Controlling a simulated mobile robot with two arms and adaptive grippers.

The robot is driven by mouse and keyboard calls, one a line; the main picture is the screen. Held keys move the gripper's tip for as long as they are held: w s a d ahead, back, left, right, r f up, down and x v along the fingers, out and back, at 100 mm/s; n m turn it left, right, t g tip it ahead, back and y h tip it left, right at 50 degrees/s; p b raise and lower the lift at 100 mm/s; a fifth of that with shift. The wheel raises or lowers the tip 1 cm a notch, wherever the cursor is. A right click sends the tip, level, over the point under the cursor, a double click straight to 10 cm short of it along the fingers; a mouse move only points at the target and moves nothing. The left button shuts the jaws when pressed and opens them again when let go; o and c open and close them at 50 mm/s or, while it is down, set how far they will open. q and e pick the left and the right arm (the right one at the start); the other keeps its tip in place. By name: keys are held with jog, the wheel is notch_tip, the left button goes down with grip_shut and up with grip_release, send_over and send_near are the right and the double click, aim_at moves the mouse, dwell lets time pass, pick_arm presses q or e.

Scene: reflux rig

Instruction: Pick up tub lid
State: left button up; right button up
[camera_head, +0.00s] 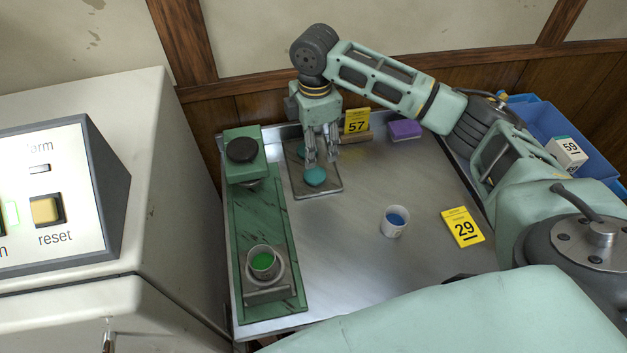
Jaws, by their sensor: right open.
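A small round teal disc (314,177), which looks like the tub lid, lies on a grey-brown mat (322,188) at the back left of the metal table. My right gripper (321,160) points down over the mat with its fingers apart, directly above and behind the disc. Whether a finger touches the disc I cannot tell. A small white tub (394,221) with blue contents stands open on the table, to the right and nearer to me. My left gripper is out of view.
A green stand (275,215) with a cup of green liquid (263,262) lines the table's left side. A yellow 57 card (356,121) and purple block (405,130) are behind; a yellow 29 card (462,227) is at right. The table's middle (350,250) is clear.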

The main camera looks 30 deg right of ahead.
aim_at(314, 173)
jog(key=shift+w+f+b, duration=0.2)
jog(key=shift+f+b, duration=0.4)
jog(key=shift+f, duration=0.55)
jog(key=shift+s+f, duration=0.1)
jog(key=shift+f, duration=0.85)
jog(key=f, duration=0.2)
jog(key=f+p, duration=0.1)
jog(key=f, duration=0.2)
jog(key=shift+w+d+f, duration=0.1)
jog(key=shift+w+f, duration=0.1)
jog(key=shift+f, duration=0.15)
jog(key=shift+c, duration=0.6)
jog(key=c, duration=0.4)
